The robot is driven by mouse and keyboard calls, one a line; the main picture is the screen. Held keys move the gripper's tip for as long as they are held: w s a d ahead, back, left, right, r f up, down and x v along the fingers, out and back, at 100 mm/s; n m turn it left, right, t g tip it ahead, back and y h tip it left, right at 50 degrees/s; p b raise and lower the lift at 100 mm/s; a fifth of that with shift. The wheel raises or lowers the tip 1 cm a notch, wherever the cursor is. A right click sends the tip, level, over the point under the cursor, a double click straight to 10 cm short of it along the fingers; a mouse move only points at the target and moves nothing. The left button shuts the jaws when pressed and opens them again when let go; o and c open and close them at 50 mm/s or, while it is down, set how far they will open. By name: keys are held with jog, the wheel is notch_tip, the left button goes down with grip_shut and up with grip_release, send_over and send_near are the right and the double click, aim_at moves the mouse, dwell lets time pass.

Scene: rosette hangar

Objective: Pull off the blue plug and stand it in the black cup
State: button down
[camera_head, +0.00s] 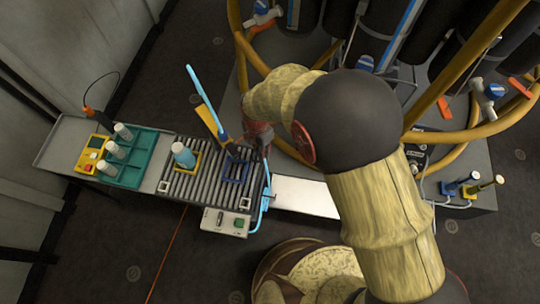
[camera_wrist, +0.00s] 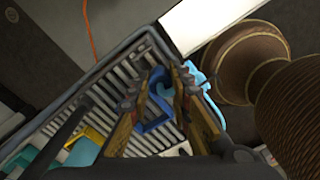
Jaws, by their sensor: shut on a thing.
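A blue plug-like piece (camera_head: 459,186) sits at the right on the grey cabinet, beside a yellow-and-green one. My gripper (camera_head: 257,139) is over the right end of the roller table, far from that piece. In the wrist view my gripper (camera_wrist: 161,75) has its tan fingers closed in on something small. What it holds is mostly hidden and I cannot make it out. A blue square frame (camera_head: 236,172) lies on the rollers just below my gripper; it also shows in the wrist view (camera_wrist: 153,125). I cannot pick out a black cup.
A teal tray (camera_head: 130,172) with several pale cylinders and a yellow device (camera_head: 92,154) stand at the left. A blue-and-white bottle (camera_head: 183,155) stands in a yellow frame on the rollers. A light blue bar rises behind. A white plate (camera_head: 305,196) lies right of the rollers.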

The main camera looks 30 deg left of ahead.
jog(key=shift+w+a+n, duration=0.3)
jog(key=shift+w+a, duration=0.05)
jog(key=shift+a, duration=0.4)
jog(key=shift+f+b, duration=1.5)
jog(key=shift+f, duration=0.3)
jog(key=shift+f, duration=0.25)
jog(key=shift+f, duration=0.65)
jog(key=shift+f, duration=0.1)
jog(key=shift+r+p, duration=1.25)
jog(key=shift+r, duration=0.7)
